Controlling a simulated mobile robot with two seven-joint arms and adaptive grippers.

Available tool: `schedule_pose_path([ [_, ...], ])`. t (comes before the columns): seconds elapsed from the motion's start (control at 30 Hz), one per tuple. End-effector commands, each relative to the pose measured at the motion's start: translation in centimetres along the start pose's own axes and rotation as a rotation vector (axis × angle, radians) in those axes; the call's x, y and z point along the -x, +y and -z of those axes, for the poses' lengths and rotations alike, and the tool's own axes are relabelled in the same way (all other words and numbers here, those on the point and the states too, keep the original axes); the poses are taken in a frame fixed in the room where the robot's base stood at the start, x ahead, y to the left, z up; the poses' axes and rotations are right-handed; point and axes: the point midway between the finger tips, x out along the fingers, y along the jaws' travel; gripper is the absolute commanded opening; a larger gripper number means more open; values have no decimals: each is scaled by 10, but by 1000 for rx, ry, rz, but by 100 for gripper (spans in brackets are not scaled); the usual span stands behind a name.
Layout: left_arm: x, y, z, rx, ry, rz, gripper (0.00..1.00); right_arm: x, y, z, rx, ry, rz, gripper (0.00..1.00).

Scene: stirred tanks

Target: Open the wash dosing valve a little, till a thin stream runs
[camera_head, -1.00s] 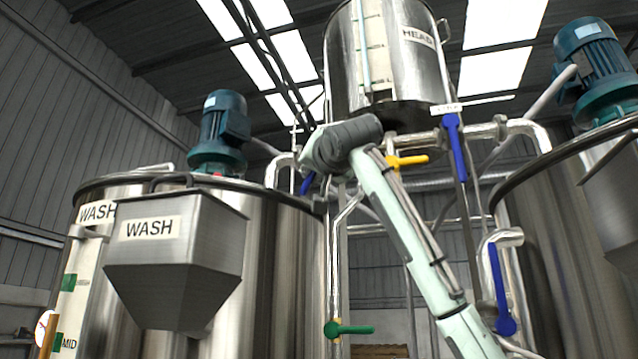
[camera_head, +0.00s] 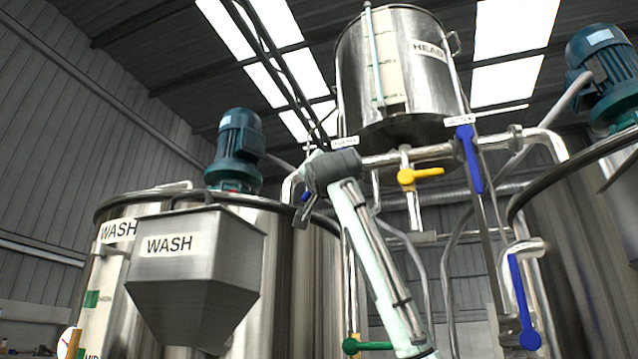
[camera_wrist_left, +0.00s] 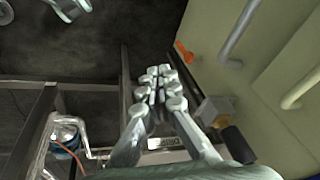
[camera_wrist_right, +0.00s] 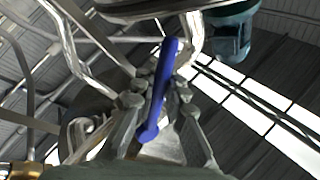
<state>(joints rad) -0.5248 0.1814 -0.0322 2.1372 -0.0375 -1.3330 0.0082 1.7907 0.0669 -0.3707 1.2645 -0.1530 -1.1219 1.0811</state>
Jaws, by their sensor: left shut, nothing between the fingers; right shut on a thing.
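The blue lever of the wash dosing valve (camera_head: 305,196) shows only in part beside the wash tank (camera_head: 300,260), behind my right wrist. In the right wrist view the blue lever (camera_wrist_right: 158,92) runs up between the fingers. My right gripper (camera_wrist_right: 157,98) is shut on it; in the head view my wrist hides the fingers. The valve body and its outlet are hidden, and I see no stream. My left gripper (camera_wrist_left: 153,85) is shut and empty, seen only in its own wrist view.
The head tank (camera_head: 390,75) hangs above, with a yellow lever (camera_head: 420,175) below it. Two more blue levers (camera_head: 469,160) and (camera_head: 525,300) are at the right. A green lever (camera_head: 368,346) is low in the middle. The wash hopper (camera_head: 195,280) stands at left.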

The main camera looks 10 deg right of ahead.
Motion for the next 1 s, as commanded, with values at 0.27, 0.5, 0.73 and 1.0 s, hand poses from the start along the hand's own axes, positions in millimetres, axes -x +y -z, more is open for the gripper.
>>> schedule_pose_path([
  [0.27, 0, 0, 0, 0, 0, 0, 0, 0, 0, 0, 0, 0, 0, 29],
  [0.5, 0, 0, 0, 0, 0, 0, 0, 0, 0, 0, 1, 0, 0, 34],
  [0.73, -1, 1, -2, -3, -4, -1, 0, 11, 0, -1, -1, -1, 2, 34],
  [1.0, 0, 1, -1, -2, -2, -1, 0, 63, -15, 17, -2, 1, 5, 34],
])
